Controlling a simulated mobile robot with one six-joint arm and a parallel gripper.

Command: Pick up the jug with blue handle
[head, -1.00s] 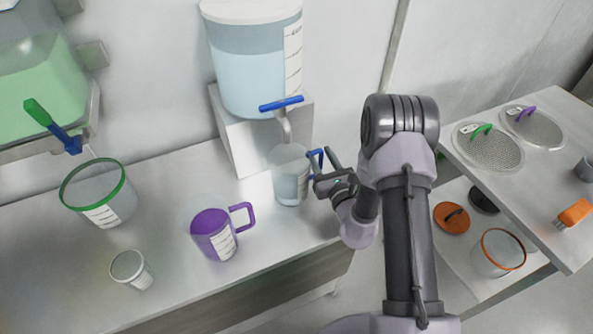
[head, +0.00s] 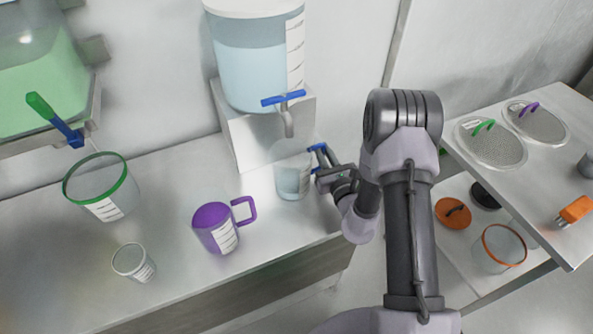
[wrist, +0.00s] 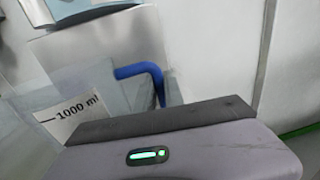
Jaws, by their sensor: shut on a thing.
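The clear jug with blue handle (head: 291,180) stands under the tap spout on the bench in the head view, with clear liquid inside. Its blue handle (head: 318,149) is on its right side. My gripper (head: 321,172) is at that handle and shut on it. In the wrist view the blue handle (wrist: 140,70) rises behind my gripper's dark edge, and the jug's "1000 ml" label (wrist: 72,112) is at the left. The fingertips' exact contact is hidden.
The water tank (head: 257,65) with its blue tap lever (head: 283,98) stands above the jug. A purple jug (head: 218,228), a small cup (head: 133,262) and a green-rimmed container (head: 100,187) are left. A side table (head: 535,180) holds sieves at right.

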